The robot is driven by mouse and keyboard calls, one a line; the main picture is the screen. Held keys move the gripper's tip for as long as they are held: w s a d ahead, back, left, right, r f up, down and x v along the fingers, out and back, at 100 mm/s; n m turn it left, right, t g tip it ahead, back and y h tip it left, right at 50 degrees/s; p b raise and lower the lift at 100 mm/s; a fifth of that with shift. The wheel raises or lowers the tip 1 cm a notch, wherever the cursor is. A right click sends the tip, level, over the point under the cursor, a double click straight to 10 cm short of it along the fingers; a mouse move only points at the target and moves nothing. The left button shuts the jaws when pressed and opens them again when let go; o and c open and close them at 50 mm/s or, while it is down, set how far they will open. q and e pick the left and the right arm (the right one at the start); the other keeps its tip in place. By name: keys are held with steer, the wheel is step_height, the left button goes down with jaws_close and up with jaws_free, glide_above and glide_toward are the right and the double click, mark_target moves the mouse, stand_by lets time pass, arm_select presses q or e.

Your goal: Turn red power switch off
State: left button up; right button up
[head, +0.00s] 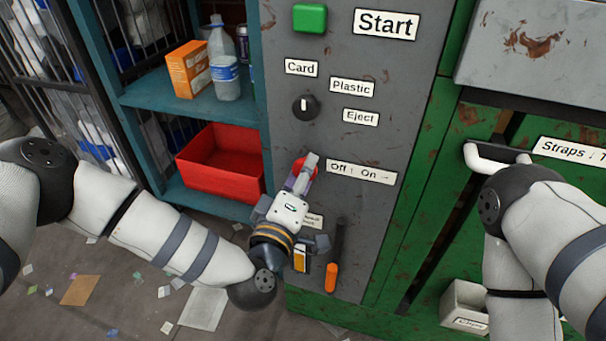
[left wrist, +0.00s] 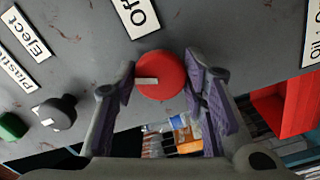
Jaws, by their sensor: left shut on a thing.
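The red power switch (head: 297,167) is a round knob on the grey control panel (head: 408,75), beside the "Off ↑ On →" label (head: 361,172). My left gripper (head: 305,174) covers part of it in the head view. In the left wrist view, the two fingers of my left gripper (left wrist: 158,88) are shut on the sides of the red knob (left wrist: 168,68). The knob's white mark points left there, the side where the black dial (left wrist: 55,112) lies, which is up the panel. My right arm shows at the right of the head view, but its gripper is out of frame.
A green start button (head: 310,18) and the black dial (head: 305,107) sit above the switch. An orange-tipped lever (head: 331,277) is below it. A red bin (head: 220,165) stands on the shelf at left.

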arm_select(q)
steer(key=shift+f+n+b, duration=0.15)
steer(key=shift+n+b, duration=0.2)
steer(key=shift+n, duration=1.75)
arm_select(e)
steer(key=shift+s+f, duration=0.4)
steer(key=shift+f, duration=0.05)
arm_select(q)
steer(key=shift+s+d, duration=0.1)
steer(key=o, duration=1.2)
steer(key=shift+c, duration=0.2)
steer(key=v, duration=1.2)
